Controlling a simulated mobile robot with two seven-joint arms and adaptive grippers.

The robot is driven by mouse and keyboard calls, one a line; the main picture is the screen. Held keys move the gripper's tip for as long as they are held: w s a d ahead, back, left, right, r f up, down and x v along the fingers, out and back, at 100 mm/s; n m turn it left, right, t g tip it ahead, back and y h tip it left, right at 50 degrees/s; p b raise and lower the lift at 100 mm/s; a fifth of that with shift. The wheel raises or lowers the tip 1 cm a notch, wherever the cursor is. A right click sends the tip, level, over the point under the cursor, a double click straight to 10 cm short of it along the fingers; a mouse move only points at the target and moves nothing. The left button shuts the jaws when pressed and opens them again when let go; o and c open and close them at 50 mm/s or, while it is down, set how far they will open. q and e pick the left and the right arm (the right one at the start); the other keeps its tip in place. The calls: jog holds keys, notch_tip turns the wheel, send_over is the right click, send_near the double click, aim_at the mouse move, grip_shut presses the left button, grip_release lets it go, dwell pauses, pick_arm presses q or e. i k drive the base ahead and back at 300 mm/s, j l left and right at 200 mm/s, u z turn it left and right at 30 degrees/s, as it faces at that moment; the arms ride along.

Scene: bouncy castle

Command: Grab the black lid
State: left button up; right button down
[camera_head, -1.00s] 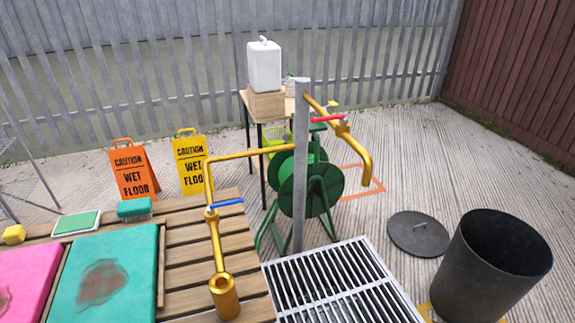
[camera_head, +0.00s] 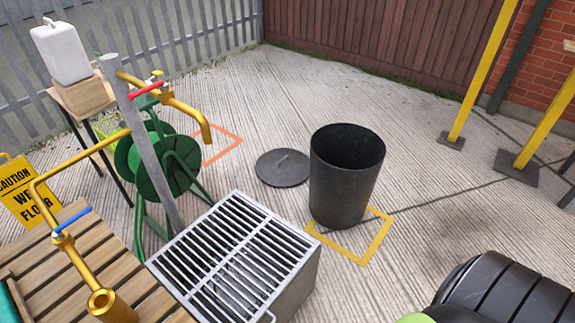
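The black lid (camera_head: 282,168) is a flat round disc with a small handle on top. It lies on the concrete ground just left of and behind the black bin (camera_head: 345,178). The bin stands upright and open, with its base partly over a yellow square outline (camera_head: 372,246) on the ground. Neither of my grippers shows in the head view, and nothing holds the lid.
A metal grate on a box (camera_head: 238,258) stands in front of the lid. A green hose reel (camera_head: 160,165), grey post and gold pipes are at left. An orange outline (camera_head: 222,146) lies behind. Yellow posts (camera_head: 484,70) stand at right. A dark ribbed object (camera_head: 505,292) fills the lower right. Open concrete lies behind the lid.

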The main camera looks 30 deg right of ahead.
aim_at(282, 168)
jog(key=z, duration=1.05)
jog(key=i+l+z, duration=0.2)
jog(key=l, duration=0.25)
jog(key=i+l+z, duration=0.15)
jog(key=l, duration=0.35)
jog(key=i+l+z, duration=0.2)
jog(key=l, duration=0.2)
jog(key=i+l+z, duration=0.15)
jog(key=i+l, duration=0.15)
jog(key=i+l+z, duration=0.3)
jog(key=i, duration=0.55)
jog(key=i+l+z, duration=0.15)
jog(key=i+z, duration=0.2)
jog(key=i, duration=0.5)
jog(key=i+u, duration=0.3)
jog(key=i, duration=0.25)
jog(key=i+l+u, duration=0.1)
jog(key=i+u, duration=0.25)
jog(key=i, duration=0.2)
jog(key=i+l+u, duration=0.3)
jog(key=i, duration=0.25)
jog(key=i+j+u, duration=0.4)
jog(key=i, duration=0.2)
jog(key=i+u, duration=0.45)
jog(key=i, duration=0.15)
jog(key=i+l+u, duration=0.1)
jog(key=i+u, duration=0.3)
jog(key=i, duration=0.2)
